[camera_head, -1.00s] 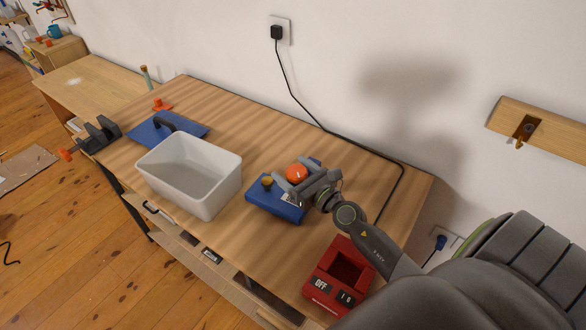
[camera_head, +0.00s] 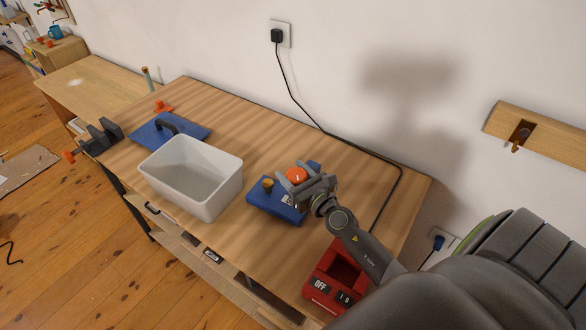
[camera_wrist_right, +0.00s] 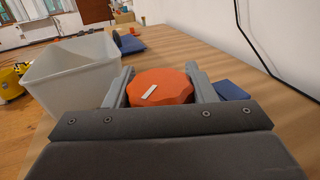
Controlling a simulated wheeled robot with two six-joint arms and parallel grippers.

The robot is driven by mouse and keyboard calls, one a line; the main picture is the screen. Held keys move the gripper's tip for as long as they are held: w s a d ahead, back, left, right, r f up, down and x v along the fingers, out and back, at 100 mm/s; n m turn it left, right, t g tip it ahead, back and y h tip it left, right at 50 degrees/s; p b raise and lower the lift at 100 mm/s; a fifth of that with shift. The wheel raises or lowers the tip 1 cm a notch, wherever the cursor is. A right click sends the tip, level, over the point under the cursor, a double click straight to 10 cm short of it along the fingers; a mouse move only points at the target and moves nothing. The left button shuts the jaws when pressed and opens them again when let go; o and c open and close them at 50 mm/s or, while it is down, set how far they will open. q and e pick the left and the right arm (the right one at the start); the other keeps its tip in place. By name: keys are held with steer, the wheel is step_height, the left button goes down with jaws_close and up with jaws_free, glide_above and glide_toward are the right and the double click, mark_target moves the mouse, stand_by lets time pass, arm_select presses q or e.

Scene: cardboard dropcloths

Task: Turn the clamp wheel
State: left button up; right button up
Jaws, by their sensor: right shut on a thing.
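The orange clamp wheel (camera_head: 296,175) sits above a blue base (camera_head: 276,205) on the workbench. It has a pale mark on its top face. My right gripper (camera_head: 300,180) is shut on the wheel. In the right wrist view the wheel (camera_wrist_right: 160,87) lies between the two grey fingers, one on each side, with the pale mark slanted. The blue base shows only in part there, to the right of the fingers. My left gripper is not in view.
A white bin (camera_head: 191,180) stands left of the blue base. A red box with an OFF label (camera_head: 333,280) is near the right front edge. A blue plate with a dark handle (camera_head: 166,130) and a grey vise (camera_head: 98,137) lie further left. A black cable runs behind.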

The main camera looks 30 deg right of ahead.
steer(key=m+h+p, duration=0.1)
steer(key=h+p, duration=0.1)
steer(key=m+h, duration=0.1)
steer(key=shift+r+m+h+p, duration=0.25)
steer(key=shift+m+h+p, duration=0.05)
steer(key=shift+h+p, duration=0.1)
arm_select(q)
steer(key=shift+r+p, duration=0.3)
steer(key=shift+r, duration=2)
arm_select(e)
steer(key=shift+d+f+m+g+h, duration=0.15)
steer(key=shift+m+h, duration=0.15)
steer(key=shift+h, duration=0.25)
steer(key=shift+d+f+m+g+h, duration=0.15)
steer(key=shift+m+h, duration=0.15)
steer(key=shift+h, duration=0.25)
steer(key=shift+a, duration=0.1)
steer(key=o, duration=1)
steer(key=shift+s+a, duration=0.15)
steer(key=shift+s, duration=0.4)
arm_select(q)
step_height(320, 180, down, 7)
steer(key=b, duration=0.6)
steer(key=shift+b, duration=0.4)
arm_select(e)
steer(key=shift+v, duration=8.2)
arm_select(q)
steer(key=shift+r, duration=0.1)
